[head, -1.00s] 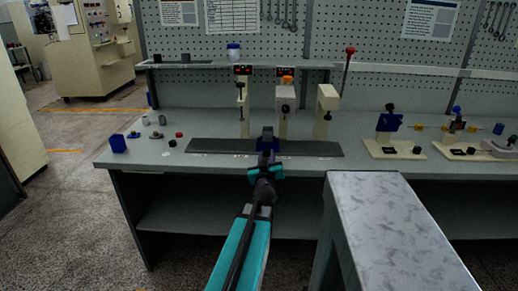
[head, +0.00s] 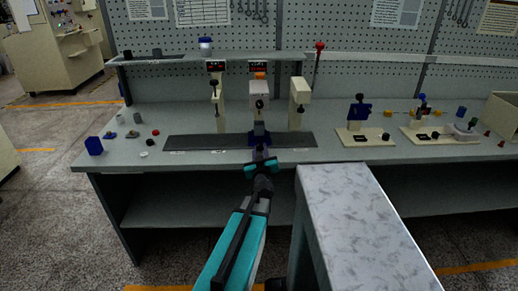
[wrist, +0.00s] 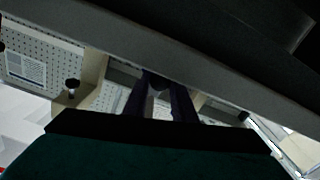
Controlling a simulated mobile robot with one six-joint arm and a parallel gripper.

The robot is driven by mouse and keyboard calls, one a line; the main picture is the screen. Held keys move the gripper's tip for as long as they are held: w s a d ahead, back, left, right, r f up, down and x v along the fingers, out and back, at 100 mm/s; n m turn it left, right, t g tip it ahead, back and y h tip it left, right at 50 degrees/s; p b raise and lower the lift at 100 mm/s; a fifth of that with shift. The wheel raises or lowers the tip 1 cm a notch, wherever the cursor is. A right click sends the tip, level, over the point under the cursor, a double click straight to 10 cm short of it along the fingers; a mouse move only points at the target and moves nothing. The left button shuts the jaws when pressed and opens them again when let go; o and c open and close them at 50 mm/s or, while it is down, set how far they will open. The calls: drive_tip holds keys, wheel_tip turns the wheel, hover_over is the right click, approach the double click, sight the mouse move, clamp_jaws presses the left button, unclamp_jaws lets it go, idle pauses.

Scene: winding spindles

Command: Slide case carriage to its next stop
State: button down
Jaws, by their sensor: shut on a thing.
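The blue case carriage (head: 260,136) sits on the long dark rail (head: 200,142) along the bench's front, in front of the middle cream station (head: 259,88). My gripper (head: 262,153) reaches it from the front edge and is shut on its near side. In the wrist view, two dark fingers (wrist: 163,103) point away close together; the grip itself is too dark to make out. The left station (head: 217,95) and the right station (head: 299,103) stand behind the rail on either side of the middle one.
A blue cup (head: 94,146) and several small parts lie left of the rail. Cream fixtures (head: 365,137) stand to the right. A pale speckled table (head: 350,210) stands close to the right of my arm. The rail is clear on both sides of the carriage.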

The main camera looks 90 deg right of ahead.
drive_tip(key=shift+w+r, duration=0.1)
drive_tip(key=shift+r, duration=0.2)
drive_tip(key=c, duration=1.5)
unclamp_jaws()
drive_tip(key=shift+o, duration=0.2)
drive_tip(key=shift+f, duration=0.15)
drive_tip(key=shift+a, duration=0.15)
drive_tip(key=a+p, duration=1.3)
drive_tip(key=p, duration=0.1)
drive_tip(key=shift+a+p, duration=0.15)
drive_tip(key=shift+p, duration=0.15)
drive_tip(key=shift+w+a, duration=0.1)
